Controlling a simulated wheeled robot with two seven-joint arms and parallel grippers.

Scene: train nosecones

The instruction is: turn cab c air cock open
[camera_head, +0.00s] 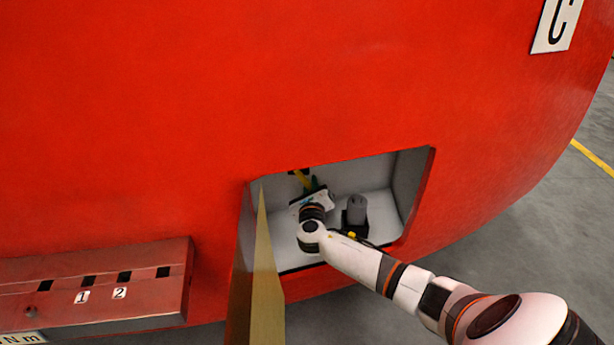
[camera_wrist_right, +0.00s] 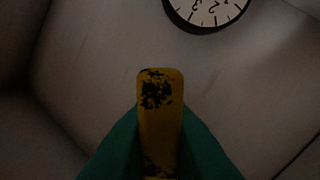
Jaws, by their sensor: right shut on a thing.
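The red cab nose (camera_head: 200,90) carries a white plate with the letter C (camera_head: 556,25) at the upper right. A recess in it holds the yellow air cock handle (camera_head: 303,180), seen small at the back. In the right wrist view the worn yellow handle (camera_wrist_right: 158,110) stands upright between the green fingers of my right gripper (camera_wrist_right: 158,150). My right gripper, also in the head view (camera_head: 316,196), reaches into the recess and is shut on the handle. The handle's lower part and pivot are hidden. My left gripper is not in view.
An open hatch door (camera_head: 262,275) stands at the recess's left edge. A grey cylinder on a black base (camera_head: 356,212) stands right of my wrist. A round gauge (camera_wrist_right: 207,10) is above the handle. A red ledge marked 1 and 2 (camera_head: 100,290) lies lower left.

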